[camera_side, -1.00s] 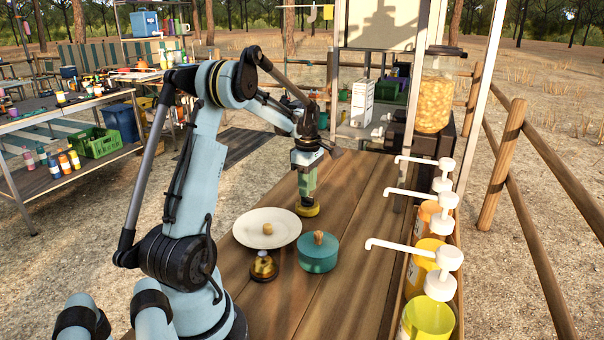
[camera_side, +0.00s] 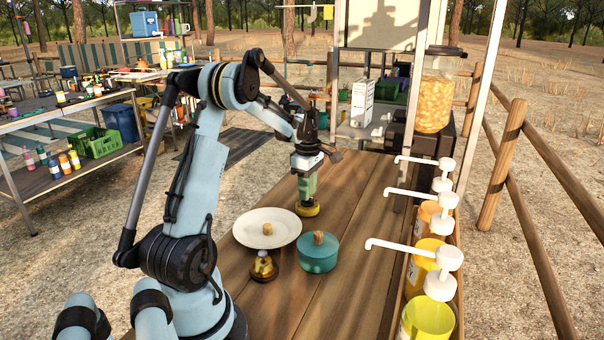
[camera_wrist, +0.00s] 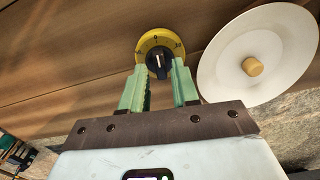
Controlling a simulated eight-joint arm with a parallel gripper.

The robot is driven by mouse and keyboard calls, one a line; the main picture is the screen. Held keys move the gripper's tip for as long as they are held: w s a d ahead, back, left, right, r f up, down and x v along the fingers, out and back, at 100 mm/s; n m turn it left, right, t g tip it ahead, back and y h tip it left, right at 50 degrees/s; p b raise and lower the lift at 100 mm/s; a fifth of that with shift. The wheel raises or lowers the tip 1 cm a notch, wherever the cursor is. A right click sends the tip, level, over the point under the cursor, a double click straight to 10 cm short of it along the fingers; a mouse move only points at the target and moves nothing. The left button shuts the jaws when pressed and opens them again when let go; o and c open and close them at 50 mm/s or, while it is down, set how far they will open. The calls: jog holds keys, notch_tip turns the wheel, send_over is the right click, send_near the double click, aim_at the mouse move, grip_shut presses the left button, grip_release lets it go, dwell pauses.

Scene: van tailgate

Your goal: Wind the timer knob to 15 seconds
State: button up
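The timer is a yellow round dial with numbers on its rim, lying on the wooden tailgate board; in the wrist view the timer (camera_wrist: 142,46) shows its black knob (camera_wrist: 158,64) with a white pointer line. In the side view the timer (camera_side: 307,209) is a yellow disc under my gripper (camera_side: 306,193). In the wrist view my gripper (camera_wrist: 165,80) has its two green fingers apart, one on each side of the knob's near part. The gap between fingers and knob is small, and I cannot tell whether they touch it. The dial's lower edge is partly hidden by the fingers.
A white plate (camera_side: 250,228) with a small tan knob lies beside the timer. A teal lidded pot (camera_side: 318,258) and a small brass-coloured item (camera_side: 263,268) stand nearer. Pump bottles (camera_side: 427,265) line the right edge. The board's middle right is clear.

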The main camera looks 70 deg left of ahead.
jog(key=shift+f, duration=0.75)
dwell(0.4)
jog(key=c, duration=0.4)
jog(key=shift+c, duration=0.2)
